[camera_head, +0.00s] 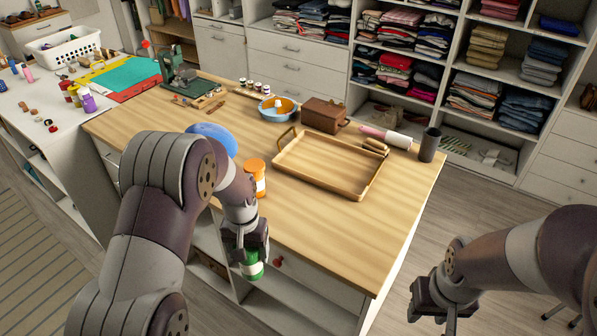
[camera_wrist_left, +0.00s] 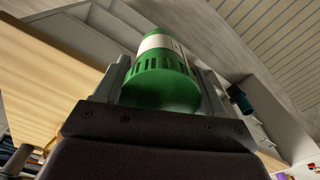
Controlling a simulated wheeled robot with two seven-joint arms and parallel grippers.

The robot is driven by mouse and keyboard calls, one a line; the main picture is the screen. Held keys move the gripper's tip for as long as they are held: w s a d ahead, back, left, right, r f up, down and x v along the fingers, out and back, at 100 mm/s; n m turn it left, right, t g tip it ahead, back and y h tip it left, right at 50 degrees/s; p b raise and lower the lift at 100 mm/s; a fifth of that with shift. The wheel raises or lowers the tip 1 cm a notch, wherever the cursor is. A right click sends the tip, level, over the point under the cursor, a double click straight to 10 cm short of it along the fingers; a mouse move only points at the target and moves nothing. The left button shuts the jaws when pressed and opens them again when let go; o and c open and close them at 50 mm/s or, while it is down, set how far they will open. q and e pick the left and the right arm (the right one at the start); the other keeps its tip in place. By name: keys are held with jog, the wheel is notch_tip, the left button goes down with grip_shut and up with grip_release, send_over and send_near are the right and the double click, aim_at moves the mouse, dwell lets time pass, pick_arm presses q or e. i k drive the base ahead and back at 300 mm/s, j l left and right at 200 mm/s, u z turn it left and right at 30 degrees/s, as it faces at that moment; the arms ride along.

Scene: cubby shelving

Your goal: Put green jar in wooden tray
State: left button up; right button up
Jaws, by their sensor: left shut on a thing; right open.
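The green jar (camera_head: 251,265) is green with a white label. It hangs in my left gripper (camera_head: 249,250), low in front of the table's near edge. In the left wrist view the jar (camera_wrist_left: 160,75) sits between the two fingers of the left gripper (camera_wrist_left: 162,90), and its ribbed green end faces the camera. The wooden tray (camera_head: 290,173) is rectangular with raised sides and handles. It lies empty on the tabletop, beyond my left gripper and to its right. My right gripper (camera_head: 440,305) is open and empty at the lower right, off the table.
An orange jar (camera_head: 256,178) stands near the table's front edge, between my left arm and the tray. A blue round item (camera_head: 213,137) lies behind that arm. A brown box (camera_head: 325,115), rolled items (camera_head: 385,135) and a dark cup (camera_head: 429,144) stand behind the tray.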

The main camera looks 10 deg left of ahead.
aim_at(349, 173)
jog(key=i+l+u, duration=0.25)
jog(key=l, duration=0.15)
jog(key=l+u, duration=0.3)
jog(key=l, duration=0.15)
jog(key=i+l+u, duration=0.25)
jog(key=l, duration=0.2)
jog(key=l+u, duration=0.3)
jog(key=l, duration=0.15)
jog(key=i+l, duration=0.1)
jog(key=l, duration=0.3)
jog(key=i+l, duration=0.1)
jog(key=l, duration=0.3)
jog(key=i+l, duration=0.1)
jog(key=l, duration=0.3)
jog(key=i+l, duration=0.1)
jog(key=l, duration=0.25)
jog(key=i+l, duration=0.1)
jog(key=l, duration=0.3)
jog(key=i+l, duration=0.1)
jog(key=l, duration=0.3)
